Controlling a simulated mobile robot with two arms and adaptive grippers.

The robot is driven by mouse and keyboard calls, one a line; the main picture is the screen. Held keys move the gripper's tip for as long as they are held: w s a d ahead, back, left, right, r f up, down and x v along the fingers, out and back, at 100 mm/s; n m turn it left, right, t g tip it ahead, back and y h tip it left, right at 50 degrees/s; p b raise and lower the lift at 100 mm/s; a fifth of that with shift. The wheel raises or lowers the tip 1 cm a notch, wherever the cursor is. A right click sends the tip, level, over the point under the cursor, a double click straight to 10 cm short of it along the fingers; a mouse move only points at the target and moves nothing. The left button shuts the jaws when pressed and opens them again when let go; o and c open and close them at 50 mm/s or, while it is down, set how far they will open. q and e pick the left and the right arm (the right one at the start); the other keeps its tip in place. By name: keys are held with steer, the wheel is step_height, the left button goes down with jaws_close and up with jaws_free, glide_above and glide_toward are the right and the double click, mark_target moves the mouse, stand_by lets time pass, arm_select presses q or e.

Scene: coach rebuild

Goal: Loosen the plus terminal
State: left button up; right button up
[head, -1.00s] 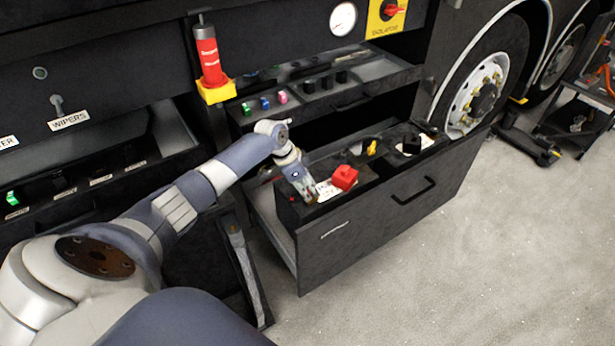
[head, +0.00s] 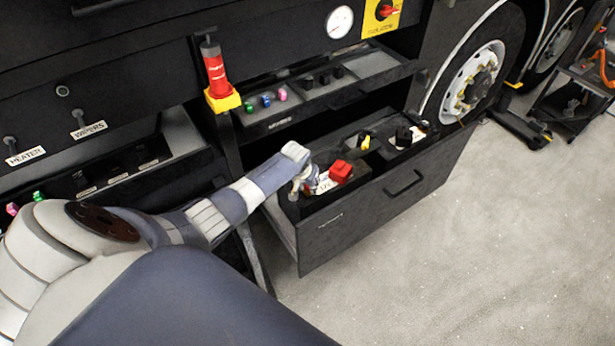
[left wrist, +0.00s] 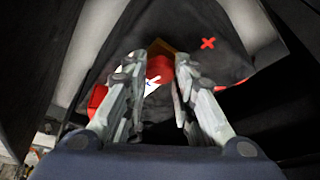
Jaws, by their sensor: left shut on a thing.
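The black battery (head: 312,207) sits in the open lower drawer, with a white label (head: 325,184) and a red cap (head: 340,171) on top. My left gripper (head: 297,190) is down at the battery's left end, left of the red cap. In the left wrist view, my left gripper (left wrist: 161,62) is shut on a small brownish piece, which seems to be the plus terminal (left wrist: 160,46). A red plus mark (left wrist: 208,43) shows on the black surface beside it. The fingers largely hide the terminal in the head view. My right gripper is not in view.
The drawer (head: 385,203) also holds a yellow piece (head: 365,142) and a black cap (head: 404,135). A shallow upper drawer (head: 365,72) with coloured pieces hangs above. A red cylinder (head: 214,70) stands at left. Open floor lies at lower right.

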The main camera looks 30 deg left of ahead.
arm_select(q)
steer(key=shift+d+n+y+p, duration=0.1)
steer(key=shift+n+y+p, duration=0.35)
steer(key=shift+n, duration=0.55)
steer(key=o, duration=1.1)
steer(key=v, duration=1.2)
steer(key=shift+w, duration=0.2)
